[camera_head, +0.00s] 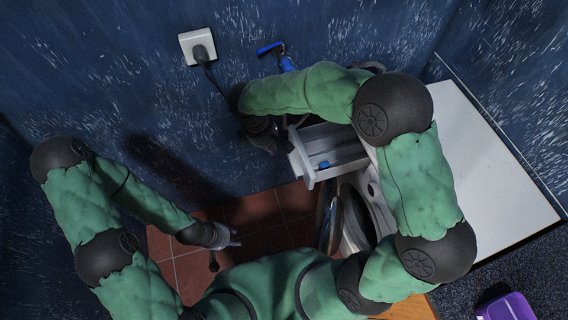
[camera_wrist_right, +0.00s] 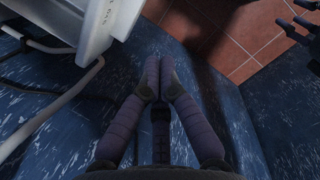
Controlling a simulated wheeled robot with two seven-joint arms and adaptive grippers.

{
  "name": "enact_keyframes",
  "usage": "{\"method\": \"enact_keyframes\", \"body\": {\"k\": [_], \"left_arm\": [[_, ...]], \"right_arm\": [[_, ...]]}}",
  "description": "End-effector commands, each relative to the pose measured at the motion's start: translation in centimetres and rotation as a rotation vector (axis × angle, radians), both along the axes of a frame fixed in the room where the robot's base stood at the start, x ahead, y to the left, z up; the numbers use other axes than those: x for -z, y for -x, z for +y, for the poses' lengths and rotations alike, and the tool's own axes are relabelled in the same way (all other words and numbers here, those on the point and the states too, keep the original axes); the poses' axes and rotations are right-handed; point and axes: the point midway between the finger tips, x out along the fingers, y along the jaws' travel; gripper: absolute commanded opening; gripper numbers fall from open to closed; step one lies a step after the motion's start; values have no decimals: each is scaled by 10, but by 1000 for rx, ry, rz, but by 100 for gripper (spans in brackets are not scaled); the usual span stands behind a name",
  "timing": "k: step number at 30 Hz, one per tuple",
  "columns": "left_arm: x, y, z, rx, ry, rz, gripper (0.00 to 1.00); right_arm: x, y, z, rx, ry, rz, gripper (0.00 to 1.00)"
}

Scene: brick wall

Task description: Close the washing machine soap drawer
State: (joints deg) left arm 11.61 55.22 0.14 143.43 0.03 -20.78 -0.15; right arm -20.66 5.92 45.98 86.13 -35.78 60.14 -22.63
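The washing machine's soap drawer (camera_head: 329,149) is pulled out, its grey compartments and a blue insert (camera_head: 323,165) visible from above. It also shows as a white-grey shape at the upper left of the right wrist view (camera_wrist_right: 82,22). My right arm reaches over the machine. My right gripper (camera_head: 268,140) is just outside the drawer's front, partly hidden by its arm. In the right wrist view its two fingers (camera_wrist_right: 159,72) are together and empty, apart from the drawer. My left gripper (camera_head: 226,250) is open and empty above the tiled floor, away from the drawer.
The washing machine's white top (camera_head: 475,165) is at the right; its round door (camera_head: 350,222) stands open below the drawer. A socket with plug (camera_head: 198,46) and a blue tap (camera_head: 270,48) are on the wall. A purple container (camera_head: 507,307) sits at lower right. Red tiles (camera_head: 190,275) are clear.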

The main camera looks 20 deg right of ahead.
Motion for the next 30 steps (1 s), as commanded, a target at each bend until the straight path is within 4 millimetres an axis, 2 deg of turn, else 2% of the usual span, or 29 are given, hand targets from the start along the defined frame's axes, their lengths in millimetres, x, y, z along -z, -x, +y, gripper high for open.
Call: {"method": "enact_keyframes", "body": {"k": [3,9,13,17,30], "left_arm": [[1,0,0,0,0,0,40],[2,0,0,0,0,0,40],[5,0,0,0,0,0,40],[13,0,0,0,0,0,40],[47,0,0,0,0,0,40]], "right_arm": [[9,2,15,-222,13,47,0],[17,4,26,-415,23,91,0],[24,5,26,-437,24,97,0],[41,5,22,-435,24,98,0],[120,4,2,-432,24,97,0]]}}
